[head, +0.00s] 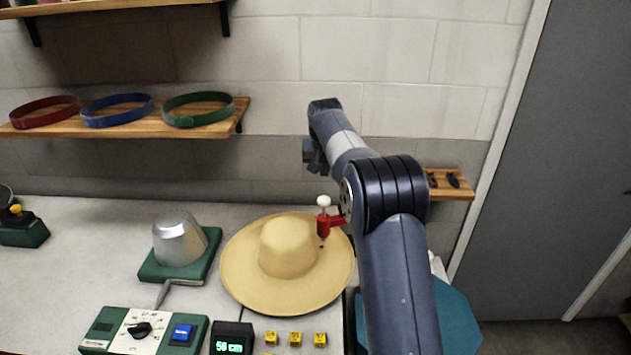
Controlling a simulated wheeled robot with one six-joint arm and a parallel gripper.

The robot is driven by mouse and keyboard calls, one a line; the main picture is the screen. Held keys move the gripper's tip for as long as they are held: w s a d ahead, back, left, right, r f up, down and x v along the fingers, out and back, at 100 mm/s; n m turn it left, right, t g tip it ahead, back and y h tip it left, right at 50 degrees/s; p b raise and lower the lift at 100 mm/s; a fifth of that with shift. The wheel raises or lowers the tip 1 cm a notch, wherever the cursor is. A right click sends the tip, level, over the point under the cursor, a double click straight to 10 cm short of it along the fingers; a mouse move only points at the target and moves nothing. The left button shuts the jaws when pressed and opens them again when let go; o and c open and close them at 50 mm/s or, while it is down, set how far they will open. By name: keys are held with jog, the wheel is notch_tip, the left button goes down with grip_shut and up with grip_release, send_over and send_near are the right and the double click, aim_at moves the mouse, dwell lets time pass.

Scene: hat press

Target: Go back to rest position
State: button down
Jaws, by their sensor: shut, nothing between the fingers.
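My arm rises from the lower right and bends over the middle of the head view. My gripper (312,156) is small and dark at its far end, near the wall, above and behind the hat. It is shut and nothing shows in it; its fingertips are hard to make out. A straw-coloured wide-brimmed hat (287,250) sits crown up at the front middle, apart from my gripper. A red part with a white ball knob (324,202) stands at the brim's right edge, its right end hidden behind my arm.
A silver hat form (178,240) stands on a green base at left. A control box (143,330), a display reading 56 cm (232,340) and several yellow blocks line the front. Red, blue and green bands (198,110) lie on a wall shelf. A small shelf (450,184) is behind my arm.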

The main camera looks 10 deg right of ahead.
aim_at(324, 199)
jog(key=shift+f+b, duration=1.7)
jog(key=shift+f, duration=1.85)
jog(key=shift+r, duration=0.15)
